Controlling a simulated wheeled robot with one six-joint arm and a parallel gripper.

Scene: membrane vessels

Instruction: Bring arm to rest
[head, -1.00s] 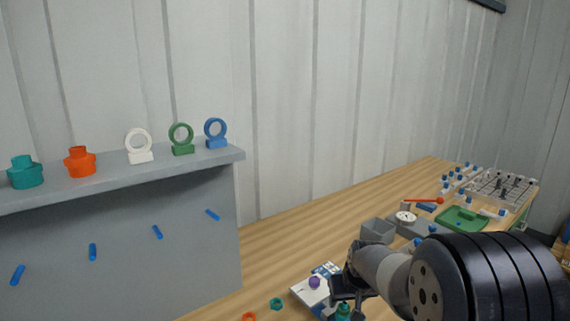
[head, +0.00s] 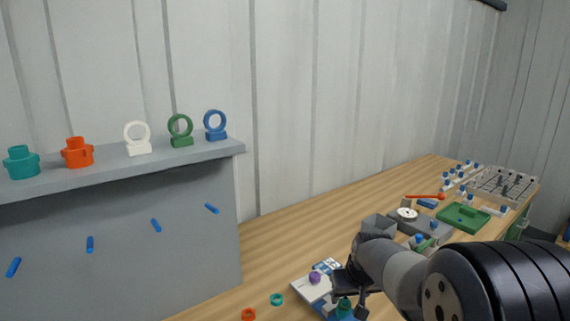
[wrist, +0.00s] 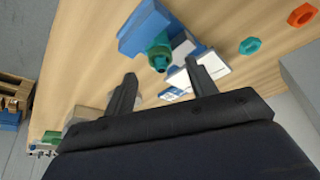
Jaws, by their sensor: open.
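My gripper (wrist: 157,80) is open in the wrist view, its two dark fingers apart with nothing held between them. In the head view my gripper (head: 352,288) is at the bottom right of centre, above the table, and my arm hides part of the table. Just beyond the fingers in the wrist view is a blue block with a dark green knobbed piece (wrist: 160,57). That green piece also shows in the head view (head: 344,306), beside a white-and-blue board (head: 307,287) bearing a purple knob (head: 315,277).
A teal ring (head: 277,299) and an orange ring (head: 249,314) lie on the wooden table (head: 290,235). A grey shelf (head: 190,155) at left carries ring stands and stepped cups. A green tray (head: 463,217), dial and racks stand at the far right.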

